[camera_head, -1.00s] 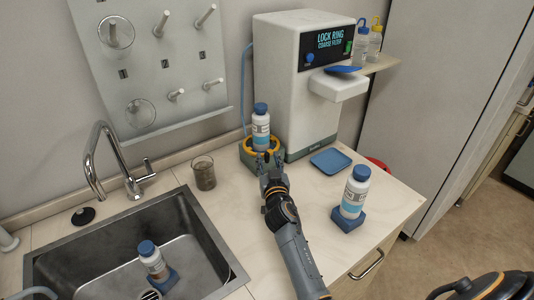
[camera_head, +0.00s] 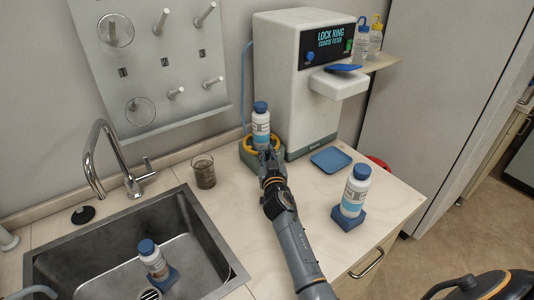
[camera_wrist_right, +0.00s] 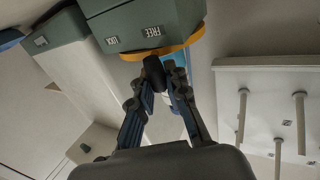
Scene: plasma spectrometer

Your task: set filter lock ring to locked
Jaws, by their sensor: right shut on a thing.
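The yellow lock ring (camera_head: 247,149) sits on a green base at the foot of the white spectrometer (camera_head: 290,90), around a white bottle with a blue cap (camera_head: 261,125). In the right wrist view, the ring (camera_wrist_right: 190,42) shows under the green base (camera_wrist_right: 150,20), which carries the labels LOCK (camera_wrist_right: 113,40) and FREE (camera_wrist_right: 152,31). A dark knob (camera_wrist_right: 153,70) stands by the ring, roughly in line with FREE. My right gripper (camera_head: 266,157) is at the ring's front, its fingers shut on the knob. My left gripper is out of view.
A glass beaker (camera_head: 203,172) stands to the left, beyond the sink (camera_head: 200,240) with a bottle in it. A blue tray (camera_head: 330,160) and another bottle (camera_head: 354,192) on a blue block are to the right. The pegboard (camera_head: 155,60) hangs behind.

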